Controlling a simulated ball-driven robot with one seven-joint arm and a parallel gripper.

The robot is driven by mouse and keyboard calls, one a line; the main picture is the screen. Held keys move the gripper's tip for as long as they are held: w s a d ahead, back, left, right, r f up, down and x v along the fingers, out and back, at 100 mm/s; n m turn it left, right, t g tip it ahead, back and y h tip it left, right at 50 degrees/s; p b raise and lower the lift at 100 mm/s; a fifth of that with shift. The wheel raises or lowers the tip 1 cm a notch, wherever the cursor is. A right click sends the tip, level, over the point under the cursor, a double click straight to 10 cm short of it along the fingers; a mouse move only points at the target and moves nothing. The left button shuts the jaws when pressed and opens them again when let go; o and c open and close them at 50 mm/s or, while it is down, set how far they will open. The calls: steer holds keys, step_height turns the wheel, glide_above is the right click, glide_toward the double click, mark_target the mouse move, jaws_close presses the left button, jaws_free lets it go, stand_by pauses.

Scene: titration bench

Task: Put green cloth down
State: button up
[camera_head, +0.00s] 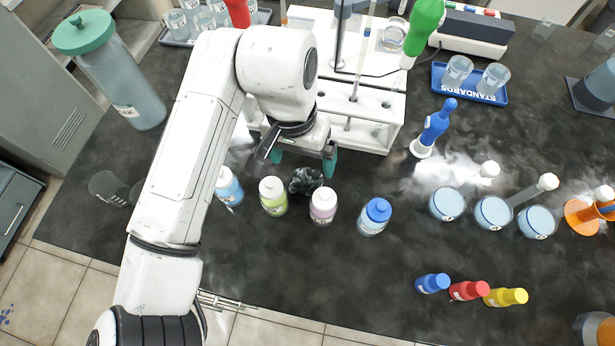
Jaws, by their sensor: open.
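My gripper (303,162) is open, with teal fingertips pointing down just in front of the white rack. A small dark crumpled thing (306,181) lies on the black bench just below the gripper in the picture, between a green-labelled bottle (273,196) and a pink-labelled bottle (323,205). It looks nearly black with a greenish tint and may be the green cloth; I cannot tell for certain. Nothing clearly green and cloth-like shows elsewhere. I cannot tell whether the fingertips touch the crumpled thing. Part of the space behind the gripper is hidden by my arm.
Blue-labelled (229,187) and blue-capped (374,216) bottles flank the row. A white rack (372,137) stands behind. Three beakers of light-blue liquid (493,212) stand right. Small blue (433,283), red (469,290) and yellow (505,297) bottles lie front right. Bare bench lies at front centre.

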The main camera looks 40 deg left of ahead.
mark_target(307, 175)
steer(key=f, duration=0.2)
steer(key=d+f, duration=0.1)
steer(key=f, duration=0.2)
steer(key=shift+p, duration=0.4)
steer(key=c, duration=1.1)
steer(key=shift+c, duration=0.5)
step_height(307, 175, up, 18)
steer(key=shift+r, duration=0.1)
